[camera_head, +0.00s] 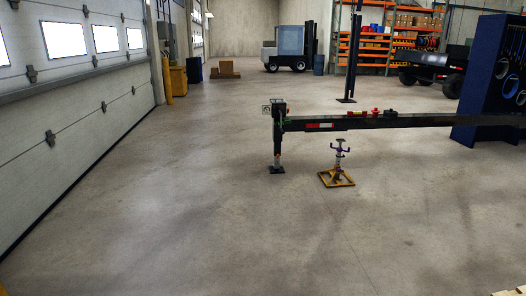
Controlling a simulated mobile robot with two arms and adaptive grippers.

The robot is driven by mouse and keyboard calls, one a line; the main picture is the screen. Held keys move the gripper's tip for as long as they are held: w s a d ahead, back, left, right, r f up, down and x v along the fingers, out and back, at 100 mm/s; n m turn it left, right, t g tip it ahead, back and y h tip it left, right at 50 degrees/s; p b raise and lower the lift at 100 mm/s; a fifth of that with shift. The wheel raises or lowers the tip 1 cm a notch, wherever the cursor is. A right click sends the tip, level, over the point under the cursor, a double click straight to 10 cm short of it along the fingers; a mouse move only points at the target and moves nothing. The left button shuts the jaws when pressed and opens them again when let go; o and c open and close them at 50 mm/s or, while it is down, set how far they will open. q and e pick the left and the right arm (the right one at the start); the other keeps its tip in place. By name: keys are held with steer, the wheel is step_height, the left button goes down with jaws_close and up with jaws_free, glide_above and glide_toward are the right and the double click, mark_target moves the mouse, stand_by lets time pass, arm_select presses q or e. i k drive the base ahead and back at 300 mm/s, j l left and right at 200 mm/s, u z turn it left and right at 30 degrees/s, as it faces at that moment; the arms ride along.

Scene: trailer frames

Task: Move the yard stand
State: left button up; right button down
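The yard stand (337,178) stands upright on the concrete floor, right of the picture's centre. It has a yellow square base with sloping legs, a pale middle post with purple handles, and a small dark top plate. A long dark trailer frame (400,122) runs from the right edge to the middle. The stand's top shows just below the frame's lower edge, with a small gap in the picture. A dark upright leg (278,150) stands under the frame's left end. Neither of my grippers is in view.
A wide clear floor (200,220) lies in front and to the left. A white roller door (70,90) lines the left side. A blue tool rack (480,90) stands at the right. A vehicle (288,48) and orange shelves (375,45) are far back.

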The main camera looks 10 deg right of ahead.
mark_target(337, 172)
steer(key=i+j+z, duration=0.15)
steer(key=i, duration=2.4)
steer(key=i+l+z, duration=0.25)
steer(key=i+z, duration=0.15)
steer(key=i, duration=0.35)
steer(key=i+z, duration=0.35)
steer(key=i, duration=0.35)
steer(key=i+j+z, duration=0.2)
steer(key=i+z, duration=0.2)
steer(key=i, duration=0.35)
steer(key=i+u, duration=0.15)
steer(key=i, duration=0.35)
steer(key=i+u, duration=0.2)
steer(key=i, duration=0.3)
steer(key=i+l+u, duration=0.15)
steer(key=i, duration=0.35)
steer(key=i+l+u, duration=0.15)
steer(key=i, duration=0.35)
